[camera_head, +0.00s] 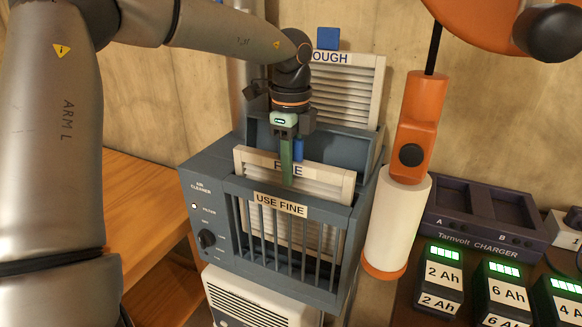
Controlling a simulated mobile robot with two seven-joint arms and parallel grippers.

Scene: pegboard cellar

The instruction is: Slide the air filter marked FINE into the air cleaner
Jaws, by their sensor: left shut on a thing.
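The air filter marked FINE (327,184) has a pale frame with slats and a blue tab (299,149). It stands upright in the front slot of the blue-grey air cleaner (222,214). Its top part sticks out above the front wall, and pale slats show behind the grille bars. The front wall has a label "USE FINE" (281,204). My left gripper (287,165) points down from above and is shut at the filter's top middle, covering part of its label. The exact grip on the tab is partly hidden. My right gripper is not in view.
Another filter, its label reading "OUGH" (345,60), stands behind the air cleaner's slot. A dark charger (485,222) and several batteries (442,275) are at the right. A wooden bench (140,205) is left.

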